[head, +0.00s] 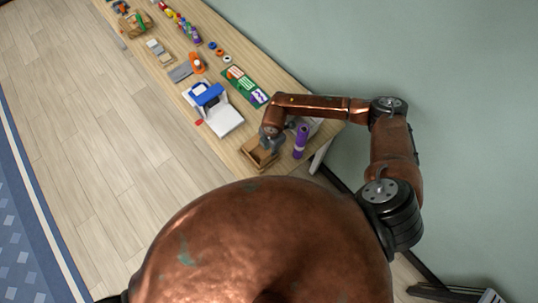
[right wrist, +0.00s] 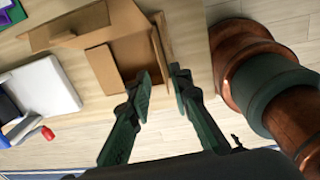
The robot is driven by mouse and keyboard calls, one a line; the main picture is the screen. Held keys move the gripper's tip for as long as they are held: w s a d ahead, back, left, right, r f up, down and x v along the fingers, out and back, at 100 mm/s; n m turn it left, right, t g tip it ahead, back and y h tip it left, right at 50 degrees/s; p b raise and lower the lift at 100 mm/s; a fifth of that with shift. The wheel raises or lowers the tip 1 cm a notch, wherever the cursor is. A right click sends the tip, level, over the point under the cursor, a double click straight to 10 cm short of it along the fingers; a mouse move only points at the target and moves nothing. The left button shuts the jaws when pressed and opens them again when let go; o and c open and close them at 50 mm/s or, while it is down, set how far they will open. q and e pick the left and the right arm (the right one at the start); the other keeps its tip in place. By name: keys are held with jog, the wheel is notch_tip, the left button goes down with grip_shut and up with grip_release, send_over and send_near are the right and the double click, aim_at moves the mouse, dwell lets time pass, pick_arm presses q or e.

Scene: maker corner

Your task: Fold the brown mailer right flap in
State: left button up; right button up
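The brown mailer (head: 250,156) is an open cardboard box at the near end of the workbench. In the right wrist view, the mailer (right wrist: 135,55) shows its inside, with one flap (right wrist: 103,70) at its left and another (right wrist: 65,28) sticking out at the upper left. A thin upright panel (right wrist: 159,50) is at its right side. My right gripper (right wrist: 161,72) is open, its fingertips apart on either side of that panel's near end; I cannot tell whether they touch it. In the head view, my right gripper (head: 271,140) is over the mailer. My left gripper is out of view.
A purple cylinder (head: 301,141) stands close to the right of my gripper. A white and blue machine (head: 216,110) is beyond the mailer. Several small items line the far bench (head: 160,62). The floor at the left is clear.

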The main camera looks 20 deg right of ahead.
aim_at(269, 157)
jog(key=f, duration=0.3)
jog(key=f+p, duration=0.1)
jog(key=f, duration=0.3)
jog(key=shift+w+a, duration=0.15)
jog(key=shift+a, duration=0.05)
grip_shut()
